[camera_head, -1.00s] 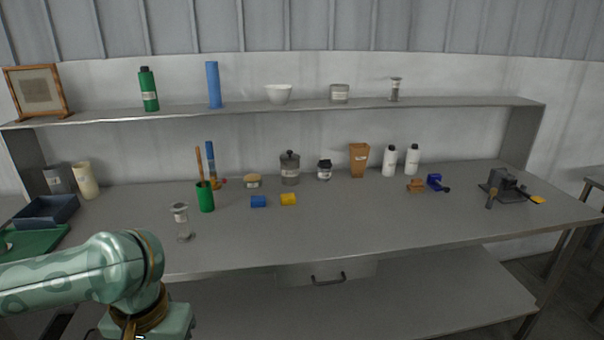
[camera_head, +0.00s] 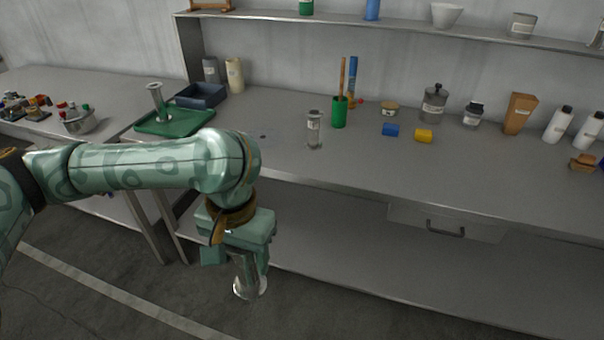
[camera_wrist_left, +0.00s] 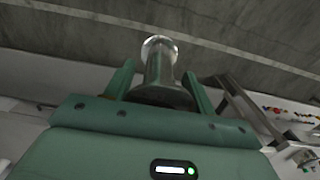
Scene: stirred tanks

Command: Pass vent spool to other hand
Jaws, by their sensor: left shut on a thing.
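The vent spool (camera_head: 250,287) is a grey metal cylinder with a round flange at its lower end. My left gripper (camera_head: 244,262) is shut on it and holds it in the air in front of the bench, flange downward. In the left wrist view the vent spool (camera_wrist_left: 160,65) stands out between the two green fingers of my left gripper (camera_wrist_left: 158,82), with its flange at the far end. The spool's upper part is hidden by the gripper in the head view. My right gripper is not in view.
The bench (camera_head: 340,178) has a bare front strip. A labelled flanged cylinder (camera_head: 314,130) stands on it. A green tray (camera_head: 175,121) with another flanged piece (camera_head: 157,100) and a dark blue bin (camera_head: 201,95) are at left. A drawer (camera_head: 445,222) hangs under the bench.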

